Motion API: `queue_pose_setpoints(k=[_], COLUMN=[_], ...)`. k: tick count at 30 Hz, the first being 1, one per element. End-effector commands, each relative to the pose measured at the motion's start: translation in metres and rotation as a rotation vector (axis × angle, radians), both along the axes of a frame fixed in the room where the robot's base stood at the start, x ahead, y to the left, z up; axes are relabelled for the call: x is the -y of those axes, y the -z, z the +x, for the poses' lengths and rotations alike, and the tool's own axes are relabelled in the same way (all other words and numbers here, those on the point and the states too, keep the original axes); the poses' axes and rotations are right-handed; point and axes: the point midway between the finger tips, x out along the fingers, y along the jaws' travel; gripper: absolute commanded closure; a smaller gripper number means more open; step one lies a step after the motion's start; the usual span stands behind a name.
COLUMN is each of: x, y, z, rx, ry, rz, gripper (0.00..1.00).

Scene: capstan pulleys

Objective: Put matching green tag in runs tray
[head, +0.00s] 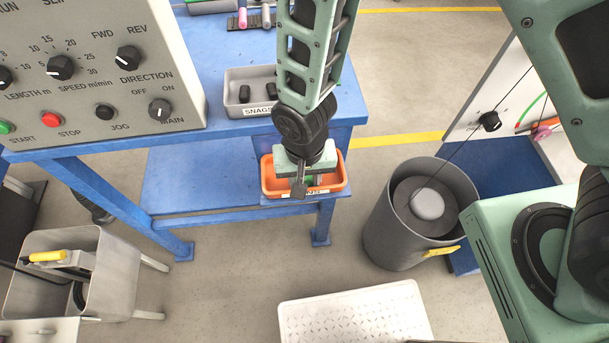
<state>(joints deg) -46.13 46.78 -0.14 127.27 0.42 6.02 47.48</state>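An orange tray (340,184) sits on a low blue ledge at the table's right end. Its front label is partly covered by my gripper, so I cannot read it fully. My gripper (302,186) points down over this tray, its fingers at or just above the tray's front part. A small bright green patch (318,180) shows beside the fingers, inside the tray's outline. It may be a green tag, but I cannot tell whether it is held or lying in the tray. The finger gap is hidden.
A grey tray (232,106) labelled SNAGS holds dark pieces on the blue table (222,58). A control panel (95,75) stands at left. A grey bin (384,226) stands right of the orange tray, and a white perforated platform (352,318) lies in front.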

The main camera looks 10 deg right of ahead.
Motion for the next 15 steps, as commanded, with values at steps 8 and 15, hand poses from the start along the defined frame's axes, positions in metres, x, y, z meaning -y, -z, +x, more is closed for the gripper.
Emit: queue_pose_setpoints(k=[8,15], x=[-0.0002,-0.0002], y=[0.0032,0.0021], z=[0.0002,0.0003], rx=[0.0,0.001], ry=[0.001,0.0], rz=[0.0,0.0], gripper=[0.62,0.43])
